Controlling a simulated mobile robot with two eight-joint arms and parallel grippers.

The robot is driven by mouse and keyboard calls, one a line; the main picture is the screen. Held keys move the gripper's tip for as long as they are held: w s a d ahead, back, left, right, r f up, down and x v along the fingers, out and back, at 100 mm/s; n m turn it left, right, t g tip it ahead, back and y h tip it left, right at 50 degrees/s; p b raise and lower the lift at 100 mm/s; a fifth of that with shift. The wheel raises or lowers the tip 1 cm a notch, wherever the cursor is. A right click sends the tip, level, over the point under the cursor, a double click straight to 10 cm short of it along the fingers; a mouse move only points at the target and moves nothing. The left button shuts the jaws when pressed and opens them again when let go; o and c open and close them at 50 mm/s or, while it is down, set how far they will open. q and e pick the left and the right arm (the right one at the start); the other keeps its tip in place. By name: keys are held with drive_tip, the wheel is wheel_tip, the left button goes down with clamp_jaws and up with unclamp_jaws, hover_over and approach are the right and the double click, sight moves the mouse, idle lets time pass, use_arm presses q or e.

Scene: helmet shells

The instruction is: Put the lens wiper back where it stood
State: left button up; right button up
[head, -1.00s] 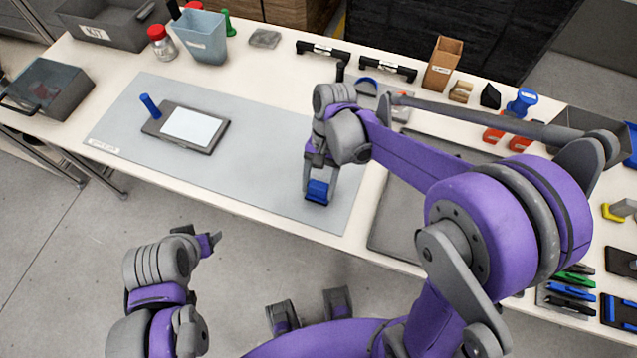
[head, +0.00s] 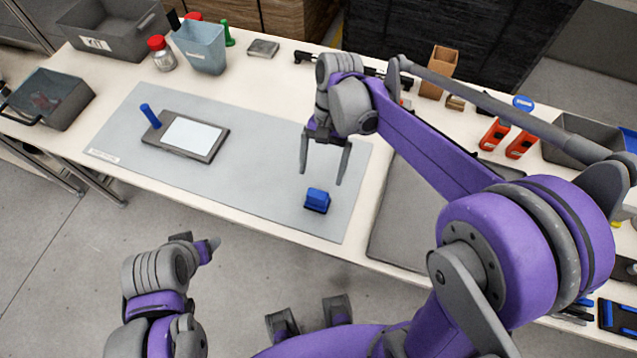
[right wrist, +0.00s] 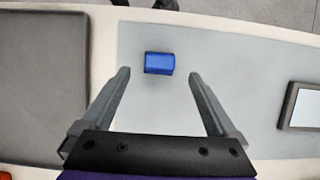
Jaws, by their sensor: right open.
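The lens wiper, as I take it, is the small blue block with a dark lower part (head: 317,201). It sits on the grey mat (head: 265,150) near the mat's front right corner. My right gripper (head: 324,178) is open and empty, with its fingers apart above and behind the wiper. In the right wrist view the wiper (right wrist: 159,63) lies between and just beyond the fingertips of the right gripper (right wrist: 160,74), touching neither. My left gripper (head: 207,247) is off the table's front edge; its fingers are too unclear to judge.
A dark grey tray (head: 400,225) lies right of the mat. A blue-grey bin (head: 203,52) stands behind. The mat around the wiper is clear.

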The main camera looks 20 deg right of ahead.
drive_tip(key=s+d+f+n+t+h, duration=0.1)
drive_tip(key=s+d+n+t+h, duration=0.1)
drive_tip(key=s+d+n+t, duration=0.4)
drive_tip(key=s+d+t, duration=0.1)
drive_tip(key=s+t, duration=0.2)
drive_tip(key=s, duration=0.1)
drive_tip(key=shift+f+n+h, duration=0.3)
drive_tip(key=shift+n, duration=0.1)
